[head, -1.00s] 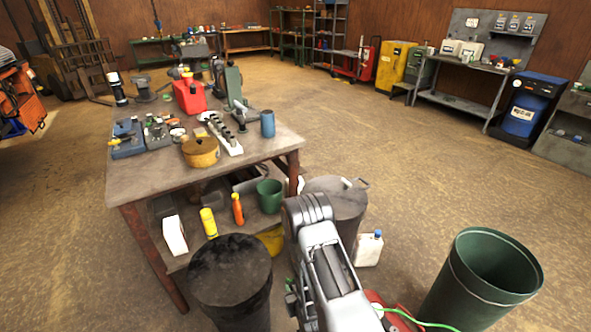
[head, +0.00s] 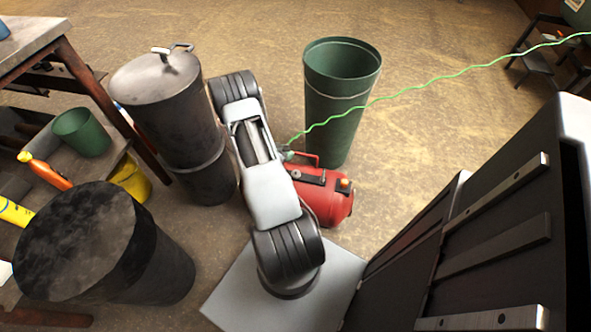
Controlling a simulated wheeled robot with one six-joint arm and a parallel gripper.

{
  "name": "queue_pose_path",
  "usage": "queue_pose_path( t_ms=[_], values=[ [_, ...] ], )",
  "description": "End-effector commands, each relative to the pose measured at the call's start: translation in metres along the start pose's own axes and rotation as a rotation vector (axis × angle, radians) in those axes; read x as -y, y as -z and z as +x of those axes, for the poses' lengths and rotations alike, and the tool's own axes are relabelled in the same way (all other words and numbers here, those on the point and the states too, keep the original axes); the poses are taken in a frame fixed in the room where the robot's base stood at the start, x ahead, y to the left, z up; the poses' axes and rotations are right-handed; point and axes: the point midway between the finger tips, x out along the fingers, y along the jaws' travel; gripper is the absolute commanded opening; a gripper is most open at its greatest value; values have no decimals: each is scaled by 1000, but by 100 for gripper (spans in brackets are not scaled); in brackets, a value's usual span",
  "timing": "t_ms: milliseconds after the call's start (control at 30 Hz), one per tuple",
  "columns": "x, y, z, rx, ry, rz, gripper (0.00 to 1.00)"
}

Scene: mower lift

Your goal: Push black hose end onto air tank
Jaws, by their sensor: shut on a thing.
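The red air tank (head: 325,196) lies on the floor right of my arm, and the arm covers its left end. A thin, wavy green hose (head: 440,80) comes in from the right and runs through the air to a small grey-green part beside my arm, just above the tank's left end. This part looks like the edge of my gripper (head: 286,154), shut on the hose end. The arm hides most of the gripper. I cannot make out the black hose end or the tank's fitting, nor whether they touch.
A tall green bin (head: 340,105) stands behind the tank. A lidded dark drum (head: 170,110) stands left of my arm, with a black barrel (head: 80,245) nearer. The workbench (head: 35,42) is at the left edge. A dark cabinet (head: 500,220) fills the right. Open floor lies beyond the bin.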

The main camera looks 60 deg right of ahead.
Motion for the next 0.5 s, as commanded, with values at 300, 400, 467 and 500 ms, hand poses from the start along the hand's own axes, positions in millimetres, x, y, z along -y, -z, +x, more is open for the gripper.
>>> queue_pose_path(
  t_ms=[300,400,467,500],
  values=[
    [-28,-21,44,-2,-229,124,8],
    [-29,-23,47,-2,-243,132,8],
    [-30,-25,48,-2,-245,132,8],
    [-30,-27,49,-2,-245,132,8]
  ],
)
